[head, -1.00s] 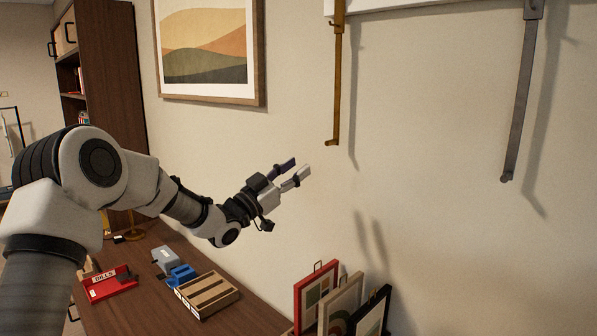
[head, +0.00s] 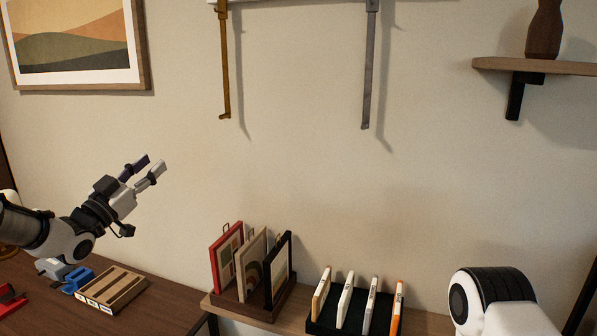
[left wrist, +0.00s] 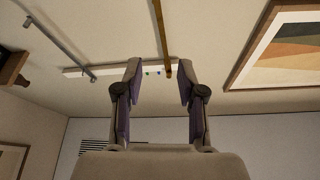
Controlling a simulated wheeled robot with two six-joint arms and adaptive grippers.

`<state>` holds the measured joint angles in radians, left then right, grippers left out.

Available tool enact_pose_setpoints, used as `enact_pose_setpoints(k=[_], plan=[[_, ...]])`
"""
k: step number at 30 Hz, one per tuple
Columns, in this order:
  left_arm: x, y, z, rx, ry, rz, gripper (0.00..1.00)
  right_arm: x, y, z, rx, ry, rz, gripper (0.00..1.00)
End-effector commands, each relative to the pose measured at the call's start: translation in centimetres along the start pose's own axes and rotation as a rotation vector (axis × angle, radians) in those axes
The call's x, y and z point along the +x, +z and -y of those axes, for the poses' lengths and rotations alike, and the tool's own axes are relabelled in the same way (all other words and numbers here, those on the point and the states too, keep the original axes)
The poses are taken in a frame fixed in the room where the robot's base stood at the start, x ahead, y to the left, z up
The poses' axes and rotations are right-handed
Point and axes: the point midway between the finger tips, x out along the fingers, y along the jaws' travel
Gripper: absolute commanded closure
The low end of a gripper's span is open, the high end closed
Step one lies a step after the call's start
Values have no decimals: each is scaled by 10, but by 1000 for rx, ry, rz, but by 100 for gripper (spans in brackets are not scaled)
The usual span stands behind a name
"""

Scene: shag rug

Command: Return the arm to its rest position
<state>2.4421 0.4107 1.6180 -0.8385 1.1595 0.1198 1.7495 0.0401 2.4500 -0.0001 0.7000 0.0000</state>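My left gripper (head: 148,170) is raised in the air at the left of the head view, above the desk and in front of the wall. Its two fingers are apart with nothing between them. The left wrist view also shows the fingers (left wrist: 157,85) spread and empty, facing the upper wall. My right arm (head: 490,300) shows only as a white and black joint at the lower right of the head view. My right gripper is outside the frames.
A brass hook bar (head: 225,70) and a grey hook bar (head: 369,75) hang from the wall. Framed pictures (head: 226,262) stand in a wooden rack. A black slotted holder (head: 335,328) holds several slim upright items. A wooden tray (head: 112,288) lies left. A shelf (head: 530,66) juts out upper right.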

Motion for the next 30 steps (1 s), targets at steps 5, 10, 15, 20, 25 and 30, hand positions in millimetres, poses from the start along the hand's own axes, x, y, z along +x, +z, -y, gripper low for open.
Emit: enact_pose_setpoints(k=[5,10,15,20,25,30], plan=[[-5,41,-15,-14,19,53,61,6,0,0,0,0,-1,60],[-15,90,-38,-41,47,125,61,12,0,0,0,0,-1,60],[-38,154,-73,-95,71,231,61,19,0,0,0,0,-1,60],[-83,240,-122,-185,75,405,61,29,0,0,0,0,0,60],[-175,343,-192,-305,48,698,61,41,0,0,0,0,-1,60],[-297,413,-260,-400,-4,1038,61,51,0,0,0,0,-1,60]])
